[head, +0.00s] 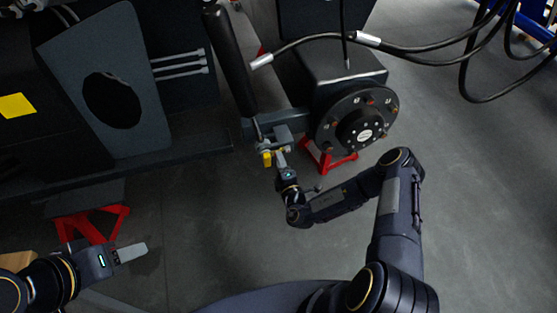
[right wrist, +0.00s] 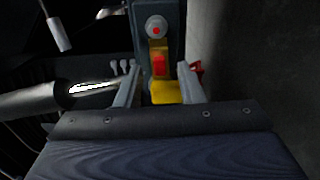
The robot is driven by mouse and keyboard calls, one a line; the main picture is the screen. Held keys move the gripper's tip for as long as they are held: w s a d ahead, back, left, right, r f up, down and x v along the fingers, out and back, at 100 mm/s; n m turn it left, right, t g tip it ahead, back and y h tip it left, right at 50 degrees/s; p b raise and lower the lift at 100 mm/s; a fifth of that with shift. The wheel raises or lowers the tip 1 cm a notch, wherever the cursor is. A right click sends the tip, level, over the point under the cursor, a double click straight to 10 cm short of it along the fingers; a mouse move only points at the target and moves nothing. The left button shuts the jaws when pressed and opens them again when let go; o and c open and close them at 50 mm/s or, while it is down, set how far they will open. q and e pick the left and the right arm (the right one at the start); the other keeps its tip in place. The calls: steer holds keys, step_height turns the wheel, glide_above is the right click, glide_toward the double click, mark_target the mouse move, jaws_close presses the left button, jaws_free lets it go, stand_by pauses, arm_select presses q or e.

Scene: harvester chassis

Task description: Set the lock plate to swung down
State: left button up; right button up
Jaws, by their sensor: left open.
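The lock plate appears to be the small yellow piece (head: 267,158) at the lower end of the dark cylinder, beside the hub. In the right wrist view the yellow piece (right wrist: 167,92) hangs below a grey bracket, with a red spot above it. My right gripper (head: 280,156) is at this piece. In the right wrist view its two fingers (right wrist: 160,84) stand apart on either side of the yellow piece, with a gap on the left; contact on the right is unclear. My left gripper (head: 132,252) is open and empty at lower left, far from the plate.
A wheel hub (head: 360,120) with bolts is right of the bracket. A dark cylinder (head: 231,60) rises above it. Black hoses (head: 430,47) hang at upper right. Red stands (head: 328,158) support the chassis. The floor (head: 225,235) between my arms is clear.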

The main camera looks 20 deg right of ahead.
steer(key=shift+w, duration=1)
steer(key=shift+c, duration=0.4)
jaws_close()
